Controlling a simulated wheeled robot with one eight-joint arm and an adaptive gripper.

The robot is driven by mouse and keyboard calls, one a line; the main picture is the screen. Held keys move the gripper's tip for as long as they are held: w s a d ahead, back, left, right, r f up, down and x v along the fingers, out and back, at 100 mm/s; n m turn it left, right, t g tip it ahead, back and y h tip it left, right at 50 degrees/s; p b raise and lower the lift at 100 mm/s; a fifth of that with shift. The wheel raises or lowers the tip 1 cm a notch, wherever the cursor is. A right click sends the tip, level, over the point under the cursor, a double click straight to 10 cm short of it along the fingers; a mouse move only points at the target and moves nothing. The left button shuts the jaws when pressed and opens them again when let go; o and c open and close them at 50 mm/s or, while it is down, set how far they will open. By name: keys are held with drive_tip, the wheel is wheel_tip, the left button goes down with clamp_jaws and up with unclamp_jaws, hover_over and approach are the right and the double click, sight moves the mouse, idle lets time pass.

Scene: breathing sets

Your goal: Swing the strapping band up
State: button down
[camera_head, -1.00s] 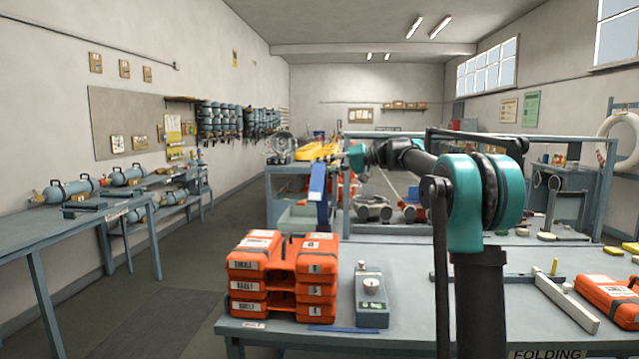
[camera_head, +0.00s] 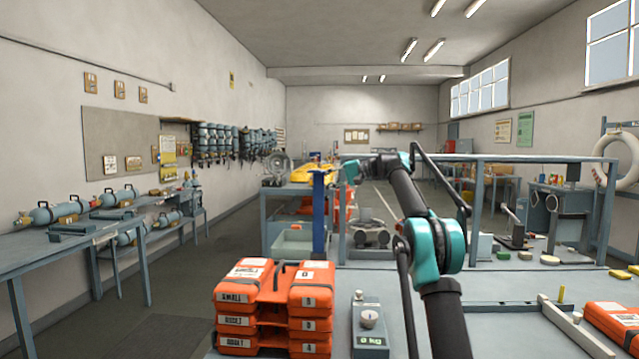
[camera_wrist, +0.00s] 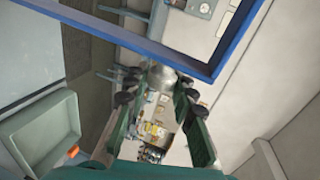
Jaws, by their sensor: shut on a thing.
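The strapping band (camera_head: 319,215) is a long blue strip. In the head view it hangs nearly upright at my gripper (camera_head: 336,175), over the far edge of the bench, with a short bend at its top. In the wrist view the band (camera_wrist: 120,33) crosses the top as a blue strip with a sharp corner at the right, just past my fingertips (camera_wrist: 163,82). My gripper is shut on the band. The exact contact is small and partly hidden by the fingers.
A stack of orange cases (camera_head: 272,310) and a scale (camera_head: 370,325) reading 0 kg stand on the near bench. A pale green tray (camera_head: 292,243) lies beyond the band. A grey rail frame (camera_head: 530,158) rises at the right. The aisle floor (camera_head: 222,240) at the left is clear.

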drive_tip(key=shift+w+f, duration=0.1)
drive_tip(key=shift+w, duration=0.15)
drive_tip(key=c, duration=1.3)
unclamp_jaws()
drive_tip(key=shift+o, duration=0.2)
drive_tip(key=shift+d, duration=0.15)
drive_tip(key=v, duration=1.1)
drive_tip(key=shift+d, duration=0.4)
